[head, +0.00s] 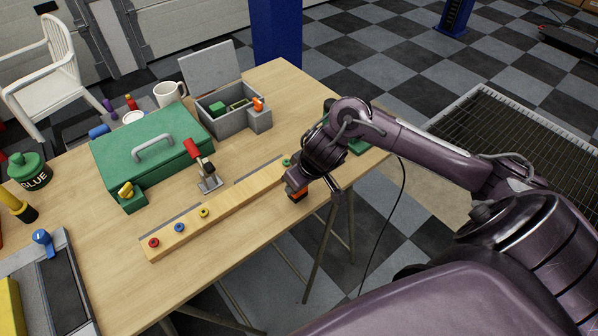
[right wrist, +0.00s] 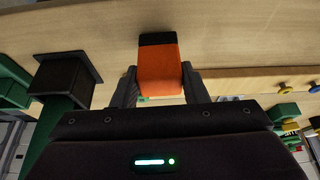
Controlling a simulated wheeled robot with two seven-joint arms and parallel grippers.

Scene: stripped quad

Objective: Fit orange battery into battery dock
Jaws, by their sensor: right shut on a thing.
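The orange battery (right wrist: 158,72) has a black end and sits between the two fingers of my right gripper (right wrist: 158,88) in the right wrist view. In the head view the gripper (head: 296,188) is at the table's near right edge, by the wooden strip, with a little of the battery (head: 298,197) showing below it. A dark square socket-like part (right wrist: 68,76) on a green body stands left of the battery in the right wrist view, apart from it; it may be the battery dock. In the head view a green thing (head: 358,147) is mostly hidden behind my right arm. My left gripper is not in view.
A wooden strip with coloured knobs (head: 220,212) lies left of the gripper. A red-handled clamp (head: 205,170), a green toolbox (head: 150,155) and an open grey box (head: 228,118) stand behind it. The front table strip is clear.

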